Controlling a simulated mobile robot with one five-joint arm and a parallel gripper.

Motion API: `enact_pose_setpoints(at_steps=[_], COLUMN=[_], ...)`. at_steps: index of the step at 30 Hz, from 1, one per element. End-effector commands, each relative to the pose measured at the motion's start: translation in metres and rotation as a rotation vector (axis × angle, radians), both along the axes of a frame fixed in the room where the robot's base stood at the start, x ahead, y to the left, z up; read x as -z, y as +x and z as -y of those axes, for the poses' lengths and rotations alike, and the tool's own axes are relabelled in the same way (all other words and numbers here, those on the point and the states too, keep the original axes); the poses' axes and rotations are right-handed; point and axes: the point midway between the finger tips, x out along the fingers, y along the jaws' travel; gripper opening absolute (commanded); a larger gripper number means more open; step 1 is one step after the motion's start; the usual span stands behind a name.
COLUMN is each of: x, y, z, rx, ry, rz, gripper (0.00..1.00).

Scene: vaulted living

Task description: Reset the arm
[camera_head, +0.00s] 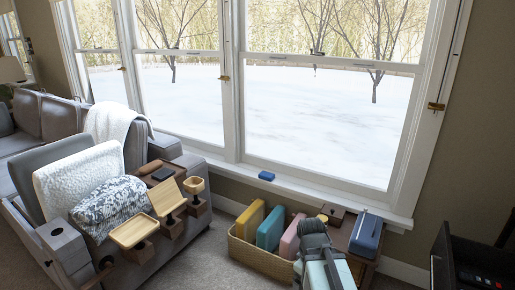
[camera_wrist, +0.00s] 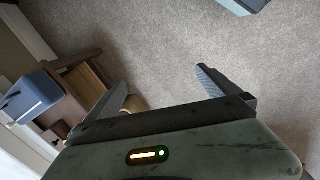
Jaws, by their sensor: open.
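My gripper (camera_wrist: 161,84) shows in the wrist view with its two dark fingers spread wide apart. Nothing is between them, and grey carpet lies beyond. In the head view my arm rises from the bottom edge, right of centre, in front of the basket and the small wooden table. The fingertips cannot be made out in the head view.
A woven basket (camera_head: 262,260) holds yellow, teal and pink items. A blue appliance (camera_head: 366,235) stands on a wooden table; it also shows in the wrist view (camera_wrist: 32,102). A small blue object (camera_head: 266,175) lies on the windowsill. A grey sofa (camera_head: 185,243) stands left.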

Motion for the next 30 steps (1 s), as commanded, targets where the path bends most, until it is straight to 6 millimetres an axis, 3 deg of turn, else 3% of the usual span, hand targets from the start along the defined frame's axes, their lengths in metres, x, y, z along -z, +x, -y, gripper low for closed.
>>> enact_pose_setpoints(at_steps=[1,10,12,17,25,27,30], x=[0.002,0.001,-0.034,-0.081,-0.188,-0.208,-0.223], y=[-0.002,-0.006,-0.006,-0.006,-0.006,-0.006,-0.006], z=[-0.01,-0.029,-0.03,-0.029,-0.029,-0.029,-0.029], rx=[0.094,0.714,0.705,0.703,0.702,0.702,0.702], ry=[0.022,0.095,0.094,0.094,0.094,0.093,0.093], rz=[0.006,0.025,0.025,0.026,0.026,0.027,0.027], gripper=[1.0,1.0,1.0,1.0,1.0,1.0,1.0])
